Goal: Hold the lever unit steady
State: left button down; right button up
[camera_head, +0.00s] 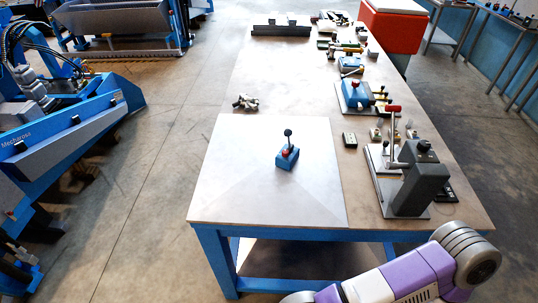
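A small blue lever unit (287,160) stands upright on a pale square sheet (235,190) at the near end of the workbench. Nothing touches the unit. A purple and white arm of mine crosses the bottom right corner, in front of the bench's near edge. No gripper fingers show in this view, so neither gripper can be seen.
A grey lever device (420,180) and a red-handled one (393,125) stand along the bench's right side, with a blue device (355,97) behind. A small dark metal part (245,102) lies left of them. The sheet around the unit is clear.

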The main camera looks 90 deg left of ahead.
aim_at(287, 132)
jog(key=u, duration=3)
jog(key=i, duration=0.35)
jog(key=u, duration=0.05)
